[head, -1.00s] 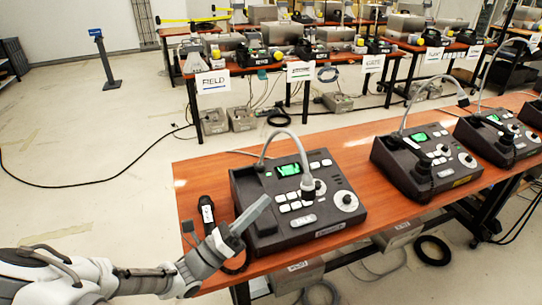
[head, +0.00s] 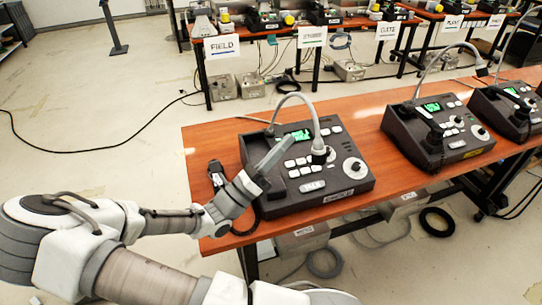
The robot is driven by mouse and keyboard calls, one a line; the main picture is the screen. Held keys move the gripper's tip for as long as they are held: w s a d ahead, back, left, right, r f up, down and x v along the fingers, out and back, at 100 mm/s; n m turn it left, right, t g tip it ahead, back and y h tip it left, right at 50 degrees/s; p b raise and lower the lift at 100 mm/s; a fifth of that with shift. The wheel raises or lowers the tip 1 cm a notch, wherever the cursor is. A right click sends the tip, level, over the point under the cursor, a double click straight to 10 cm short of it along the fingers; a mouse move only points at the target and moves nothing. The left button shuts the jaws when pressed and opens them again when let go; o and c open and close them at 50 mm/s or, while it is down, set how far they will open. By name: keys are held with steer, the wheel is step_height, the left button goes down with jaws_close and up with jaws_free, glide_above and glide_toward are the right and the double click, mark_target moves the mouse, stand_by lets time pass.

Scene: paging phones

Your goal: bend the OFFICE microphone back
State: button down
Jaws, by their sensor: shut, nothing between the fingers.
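The nearest paging phone (head: 285,207) is a dark console on the orange table, with a green screen, white keys and a white dial. Its small front label is too blurred to read surely. Its grey gooseneck microphone (head: 312,112) rises at the back, arches over the screen and hangs with its dark head (head: 320,155) just above the keys. My gripper (head: 270,160) is shut and empty above the left part of this console, left of the microphone head and apart from it.
A second paging phone (head: 440,150) with its own gooseneck (head: 440,55) stands to the right, and another (head: 505,110) beyond it. The orange table (head: 205,145) is bare at its left end. Signed tables with equipment stand behind.

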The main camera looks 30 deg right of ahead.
steer(key=w+d+r, duration=0.1)
steer(key=d+r, duration=0.3)
steer(key=r, duration=0.1)
steer(key=shift+w+r, duration=0.15)
steer(key=shift+w, duration=0.2)
steer(key=shift+r, duration=0.15)
steer(key=w+d+r+n+t+y+p, duration=0.1)
steer(key=w+r+n+t+p, duration=0.1)
steer(key=w+r+n+p, duration=0.2)
steer(key=w+d+r+n+t+y+p, duration=0.2)
steer(key=w+r+n+p, duration=0.2)
steer(key=w+p, duration=0.7)
steer(key=shift+w+d+r+t+p, duration=0.15)
steer(key=shift+d+r+t+p, duration=0.25)
steer(key=shift+p, duration=1.75)
steer(key=shift+a+r, duration=0.15)
